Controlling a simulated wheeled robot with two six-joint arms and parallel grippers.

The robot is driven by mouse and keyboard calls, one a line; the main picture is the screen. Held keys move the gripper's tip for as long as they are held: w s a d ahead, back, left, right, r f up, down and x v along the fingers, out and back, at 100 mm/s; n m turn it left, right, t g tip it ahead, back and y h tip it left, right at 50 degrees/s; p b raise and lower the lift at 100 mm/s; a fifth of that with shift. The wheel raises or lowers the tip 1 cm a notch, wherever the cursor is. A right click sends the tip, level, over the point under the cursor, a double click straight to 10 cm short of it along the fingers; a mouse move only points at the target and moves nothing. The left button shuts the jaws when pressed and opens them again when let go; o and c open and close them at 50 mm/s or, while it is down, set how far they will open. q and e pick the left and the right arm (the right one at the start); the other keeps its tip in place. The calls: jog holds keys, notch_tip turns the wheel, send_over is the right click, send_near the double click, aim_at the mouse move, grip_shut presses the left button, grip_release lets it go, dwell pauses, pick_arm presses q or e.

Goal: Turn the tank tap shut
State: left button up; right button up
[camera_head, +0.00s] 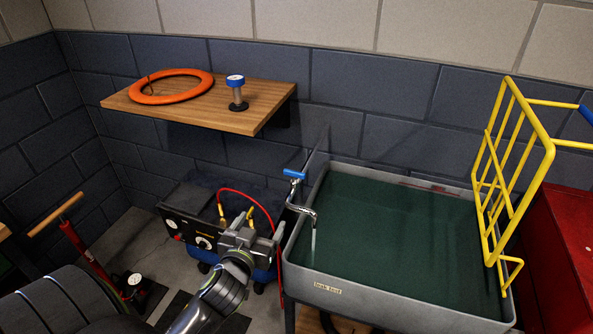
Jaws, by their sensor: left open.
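The tank tap (301,209) is a chrome pipe with a blue lever handle (295,173) on top, at the left edge of the grey tank (290,243). A thin pale stream (313,240), which looks like water, hangs from its spout into the dark green tank. My left gripper (264,224) is left of and below the tap, in front of the compressor. Its jaws are open, with nothing seen between them, and apart from the blue handle. My right gripper is out of view.
A wooden shelf (190,112) on the wall holds an orange ring (172,87) and a blue-topped valve-like part (236,92). A yellow rack (511,170) stands at the tank's right by a red cabinet (560,255). A compressor (190,228) with a red hose stands behind my gripper.

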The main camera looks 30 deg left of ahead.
aim_at(294, 174)
pick_arm(q)
jog(key=w+r+p, duration=0.1)
jog(key=w, duration=0.5)
jog(key=w+a+t, duration=0.1)
jog(key=w, duration=0.5)
jog(key=w+a+r+t+h+p, duration=0.1)
jog(key=w, duration=0.5)
jog(key=shift+r+m+p, duration=0.3)
jog(key=shift+r+m, duration=0.05)
jog(key=shift+m, duration=0.05)
jog(key=shift+x, duration=0.8)
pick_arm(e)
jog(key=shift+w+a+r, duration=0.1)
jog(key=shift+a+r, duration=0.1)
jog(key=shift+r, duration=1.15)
pick_arm(q)
jog(key=shift+c, duration=0.5)
jog(key=c, duration=0.9)
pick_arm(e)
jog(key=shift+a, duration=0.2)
